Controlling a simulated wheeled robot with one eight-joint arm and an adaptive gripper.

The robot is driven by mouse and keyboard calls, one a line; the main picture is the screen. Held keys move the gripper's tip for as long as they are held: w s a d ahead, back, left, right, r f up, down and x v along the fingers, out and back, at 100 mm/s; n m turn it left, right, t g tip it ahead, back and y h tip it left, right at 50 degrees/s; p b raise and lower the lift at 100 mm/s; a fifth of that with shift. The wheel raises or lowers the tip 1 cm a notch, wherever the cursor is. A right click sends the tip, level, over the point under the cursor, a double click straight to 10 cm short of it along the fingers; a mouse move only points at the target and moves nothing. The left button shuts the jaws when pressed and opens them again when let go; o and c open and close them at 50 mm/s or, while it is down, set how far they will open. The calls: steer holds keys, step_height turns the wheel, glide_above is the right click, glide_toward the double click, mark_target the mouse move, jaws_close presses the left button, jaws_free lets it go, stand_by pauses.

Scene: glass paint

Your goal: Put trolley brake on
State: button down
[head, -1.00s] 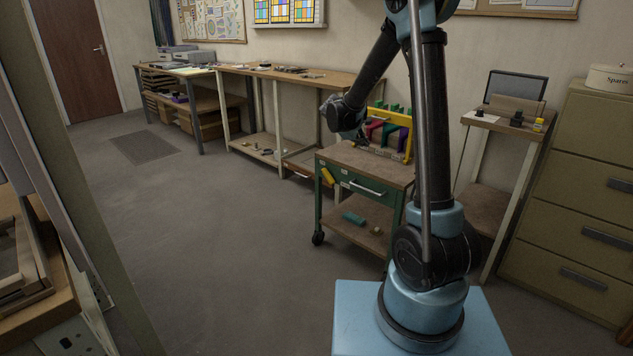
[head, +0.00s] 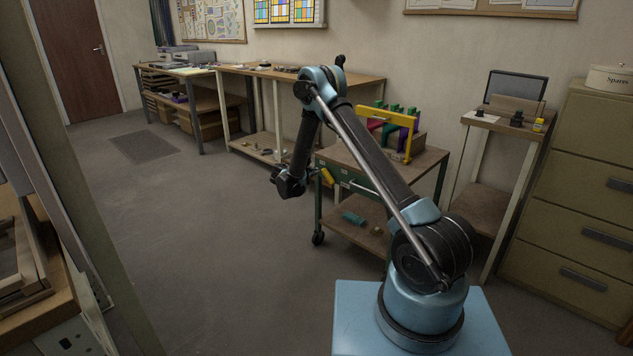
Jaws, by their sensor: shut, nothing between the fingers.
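The trolley (head: 367,183) is a green-framed cart with a wooden top and a lower shelf, standing right of centre. One black caster (head: 317,238) shows at the foot of its front left leg; any brake lever on it is too small to make out. My gripper (head: 277,180) is shut and empty, in the air to the left of the trolley's upper left corner and above caster height. Its fingertips are small and dark. My arm crosses in front of the trolley and hides part of its drawer, top and right side.
On the trolley stands a yellow-framed rack (head: 392,128) with coloured pieces. A teal item (head: 353,217) lies on its lower shelf. A workbench (head: 300,80) runs along the back wall and a filing cabinet (head: 580,190) stands at right. The floor (head: 220,240) left of the trolley is clear.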

mark_target(328, 176)
steer(key=a+f+n+t, duration=0.1)
steer(key=a+f+n, duration=0.1)
steer(key=a+f, duration=0.2)
step_height(328, 176, down, 3)
steer(key=shift+s+a, duration=0.4)
steer(key=w+d, duration=0.6)
steer(key=w, duration=0.1)
steer(key=shift+r, duration=0.3)
stand_by(0.5)
